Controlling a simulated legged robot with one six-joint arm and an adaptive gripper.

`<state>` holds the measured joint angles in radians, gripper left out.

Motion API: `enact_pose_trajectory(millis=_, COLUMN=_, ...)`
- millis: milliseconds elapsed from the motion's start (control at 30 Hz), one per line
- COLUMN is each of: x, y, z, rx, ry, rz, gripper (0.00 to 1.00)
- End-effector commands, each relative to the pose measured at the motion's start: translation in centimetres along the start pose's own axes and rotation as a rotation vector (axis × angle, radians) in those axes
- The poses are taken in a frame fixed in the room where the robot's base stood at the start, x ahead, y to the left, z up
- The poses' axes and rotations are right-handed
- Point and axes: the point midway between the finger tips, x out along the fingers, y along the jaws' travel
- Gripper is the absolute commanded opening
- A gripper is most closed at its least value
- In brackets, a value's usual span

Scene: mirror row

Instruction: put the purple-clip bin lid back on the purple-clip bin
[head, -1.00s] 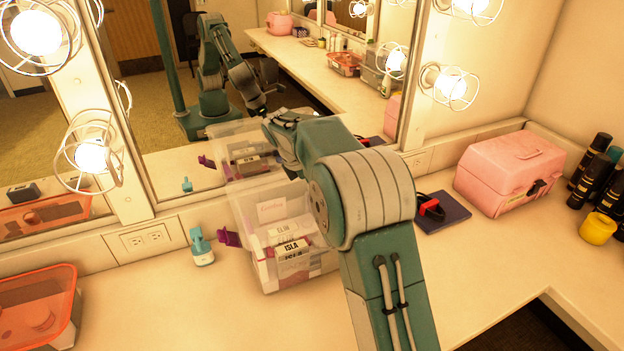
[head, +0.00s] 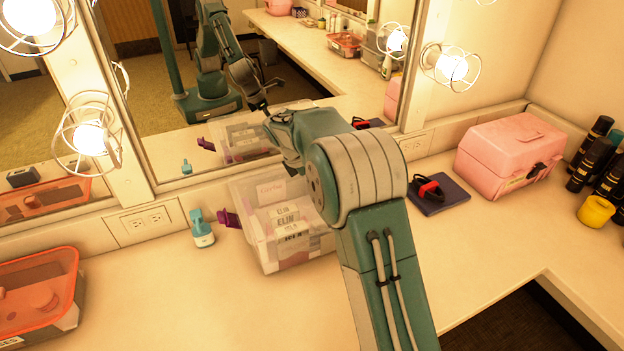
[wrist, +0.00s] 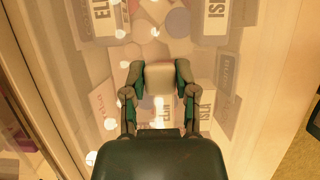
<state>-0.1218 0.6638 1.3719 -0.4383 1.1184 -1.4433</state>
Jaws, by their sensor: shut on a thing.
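The clear purple-clip bin (head: 262,247) stands on the counter against the mirror wall, with its purple clip (head: 228,219) sticking out at its left. Labelled cards show inside it. In the wrist view my gripper (wrist: 159,72) is shut on the pale grip block of the clear bin lid (wrist: 160,80). The cards show hazily through the lid, which is over the bin's top. I cannot tell whether its rim is fully seated. In the head view my arm hides the fingertips and the bin's right part.
A small teal bottle (head: 202,230) stands close left of the bin. An orange-rimmed bin (head: 38,300) is at far left. A dark book with a red-and-black item (head: 440,193) and a pink case (head: 510,155) are to the right. Caged bulbs (head: 88,138) flank the mirror.

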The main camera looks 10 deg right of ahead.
Motion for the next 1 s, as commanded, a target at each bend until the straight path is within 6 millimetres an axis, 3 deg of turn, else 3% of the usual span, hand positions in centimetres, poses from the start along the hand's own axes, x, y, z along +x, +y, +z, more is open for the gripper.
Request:
enact_pose_trajectory(millis=67, x=0.0, y=0.0, z=0.0, rx=0.000, ry=0.000, rz=0.001, gripper=0.00)
enact_pose_trajectory(millis=100, x=0.0, y=0.0, z=0.0, rx=0.000, ry=0.000, rz=0.001, gripper=0.56)
enact_pose_trajectory(millis=167, x=0.0, y=0.0, z=0.0, rx=0.000, ry=0.000, rz=0.001, gripper=0.78)
enact_pose_trajectory(millis=633, x=-0.6, y=0.1, z=0.0, rx=0.000, ry=0.000, rz=0.002, gripper=0.78)
enact_pose_trajectory(millis=1000, x=-7.7, y=0.2, z=-0.1, rx=0.000, ry=-0.001, rz=0.004, gripper=0.78)
